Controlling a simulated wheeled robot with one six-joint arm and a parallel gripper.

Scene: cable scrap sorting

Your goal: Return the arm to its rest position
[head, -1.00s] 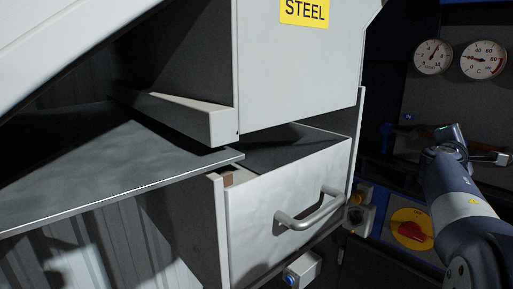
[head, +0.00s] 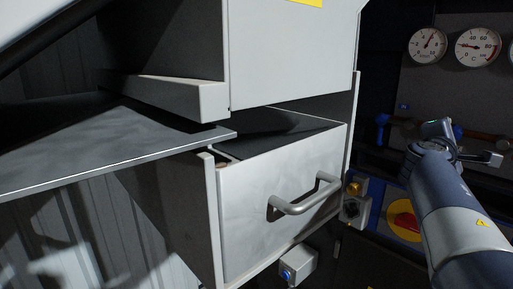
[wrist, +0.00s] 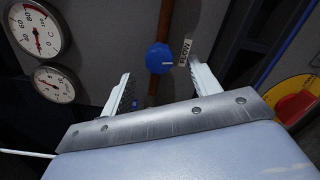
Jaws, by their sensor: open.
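My gripper (wrist: 160,70) shows in the wrist view with its two pale fingers wide apart and nothing between them. It faces a grey panel with a blue round knob (wrist: 160,57) on a brown pipe, which appears between the fingers, beyond them. Whether the fingers touch anything there cannot be told, but no contact shows. In the head view my arm (head: 462,222) rises from the lower right, with its end below two gauges, right of and apart from the drawer.
A light grey drawer (head: 285,205) with a bar handle (head: 305,198) stands partly open. A metal shelf (head: 110,145) juts out left of it. Gauges (head: 427,45) hang at the back right. A red and yellow rotary switch (head: 402,222) sits beside my arm, partly covered.

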